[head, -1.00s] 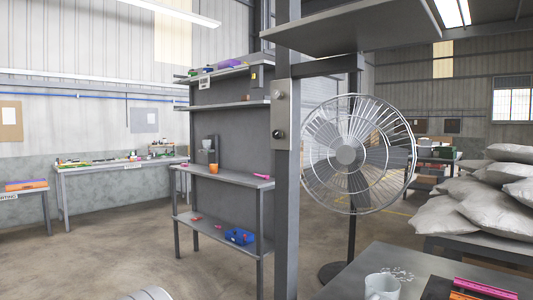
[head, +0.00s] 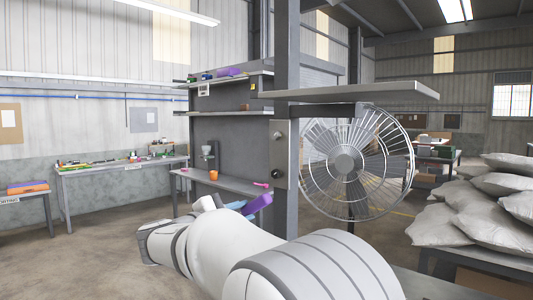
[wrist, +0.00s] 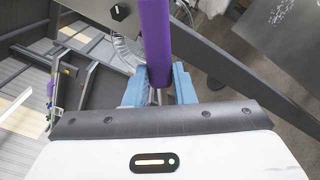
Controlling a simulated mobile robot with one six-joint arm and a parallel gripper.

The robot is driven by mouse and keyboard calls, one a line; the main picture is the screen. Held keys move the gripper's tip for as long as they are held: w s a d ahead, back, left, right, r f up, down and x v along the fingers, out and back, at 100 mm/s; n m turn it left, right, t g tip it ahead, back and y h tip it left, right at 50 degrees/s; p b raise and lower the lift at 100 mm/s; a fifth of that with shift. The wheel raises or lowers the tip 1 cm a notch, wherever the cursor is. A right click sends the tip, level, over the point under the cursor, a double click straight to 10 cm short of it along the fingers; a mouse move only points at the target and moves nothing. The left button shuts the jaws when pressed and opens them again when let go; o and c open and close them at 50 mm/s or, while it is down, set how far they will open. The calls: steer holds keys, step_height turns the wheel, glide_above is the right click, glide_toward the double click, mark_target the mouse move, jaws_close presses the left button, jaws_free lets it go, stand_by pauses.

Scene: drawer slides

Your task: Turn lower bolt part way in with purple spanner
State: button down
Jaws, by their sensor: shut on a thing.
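My gripper (wrist: 158,90) is shut on the purple spanner (wrist: 155,40), with its blue fingers on either side. In the head view the purple spanner (head: 258,205) slants up to the right, its visible end near the steel post. A metal plate on the post (head: 288,220) carries two bolts. The upper bolt (head: 278,135) is pale, and the lower bolt (head: 276,174) is dark. The spanner appears below and slightly left of the lower bolt, apart from it in the picture. A dark bolt on a plate (wrist: 119,12) shows left of the spanner in the wrist view. The spanner's far end is cut off there.
A grey shelf (head: 350,92) juts from the post above the bolts. A wire fan (head: 350,165) stands to the right. A shelving unit (head: 232,125) is behind on the left. Grey sacks (head: 470,205) are piled at far right. My arm fills the lower middle.

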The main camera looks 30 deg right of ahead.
steer(key=s+d+r+p, duration=0.1)
steer(key=s+r, duration=0.2)
steer(key=r, duration=0.3)
steer(key=s+d+r+n+p, duration=0.1)
steer(key=s+d+r, duration=0.1)
steer(key=r, duration=0.5)
steer(key=shift+s+d+g, duration=0.2)
steer(key=shift+s+g, duration=0.1)
steer(key=shift+s, duration=0.25)
steer(key=shift+r, duration=0.15)
steer(key=shift+w+d+r+n+p, duration=0.3)
steer(key=shift+w+d+n+p, duration=0.45)
steer(key=shift+p, duration=0.65)
steer(key=shift+w+d+r+n+p, duration=0.35)
steer(key=shift+w+d+n+p, duration=0.4)
steer(key=shift+p, duration=0.7)
steer(key=shift+w+d+r+n+p, duration=0.35)
steer(key=shift+w+n+p, duration=0.25)
steer(key=shift+n+p, duration=0.6)
steer(key=shift+w+d+m, duration=0.15)
steer(key=shift+w+d, duration=0.05)
steer(key=shift+d, duration=0.35)
steer(key=shift+w+d+m, duration=0.15)
steer(key=shift+d, duration=0.35)
steer(key=shift+f, duration=0.1)
